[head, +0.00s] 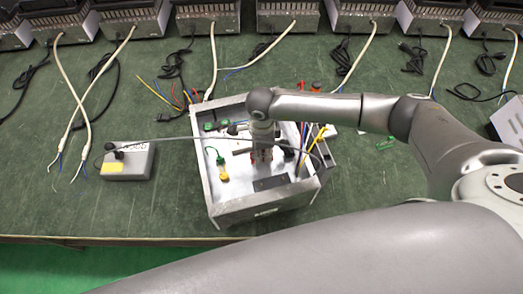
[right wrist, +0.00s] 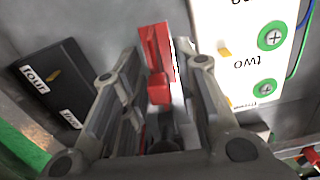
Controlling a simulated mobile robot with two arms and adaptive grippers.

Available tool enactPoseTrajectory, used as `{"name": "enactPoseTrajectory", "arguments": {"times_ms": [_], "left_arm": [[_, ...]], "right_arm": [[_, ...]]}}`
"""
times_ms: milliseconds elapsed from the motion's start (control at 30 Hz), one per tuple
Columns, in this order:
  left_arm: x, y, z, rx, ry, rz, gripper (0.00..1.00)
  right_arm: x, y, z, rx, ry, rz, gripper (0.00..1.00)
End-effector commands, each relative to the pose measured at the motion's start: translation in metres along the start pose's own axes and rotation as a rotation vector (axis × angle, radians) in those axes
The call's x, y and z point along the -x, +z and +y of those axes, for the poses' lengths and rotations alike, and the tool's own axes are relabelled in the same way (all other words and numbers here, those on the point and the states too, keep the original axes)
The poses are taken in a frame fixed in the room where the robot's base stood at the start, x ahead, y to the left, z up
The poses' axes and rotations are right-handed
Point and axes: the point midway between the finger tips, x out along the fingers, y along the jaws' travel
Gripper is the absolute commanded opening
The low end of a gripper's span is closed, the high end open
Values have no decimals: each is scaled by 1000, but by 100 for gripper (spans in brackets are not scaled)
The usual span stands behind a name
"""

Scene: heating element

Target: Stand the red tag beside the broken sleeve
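The red tag (right wrist: 155,55) shows in the right wrist view, a flat upright red piece with a small red block on its near face. My right gripper (right wrist: 160,75) has its two fingers on either side of it; I cannot tell whether they press on it. In the head view my right gripper (head: 262,155) points down into the open metal box (head: 212,200), with red showing at its fingertips. I cannot make out the broken sleeve; the gripper and arm cover part of the box. My left gripper is not in view.
A black label plate (right wrist: 50,80) and a white panel with green terminals (right wrist: 270,38) lie beside the fingers. A grey box (head: 128,165) with a cable stands left on the green table (head: 60,215). Several heater units and loose cables line the back.

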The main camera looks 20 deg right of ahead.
Motion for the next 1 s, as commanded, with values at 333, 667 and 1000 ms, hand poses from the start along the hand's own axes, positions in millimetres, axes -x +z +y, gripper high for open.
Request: {"name": "enactPoseTrajectory", "arguments": {"times_ms": [333,667,1000], "left_arm": [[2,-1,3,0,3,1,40],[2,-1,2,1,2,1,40],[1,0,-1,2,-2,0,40]], "right_arm": [[-11,0,0,0,0,0,29],[-11,0,0,0,0,0,0],[-6,1,0,0,-2,-2,0]]}}
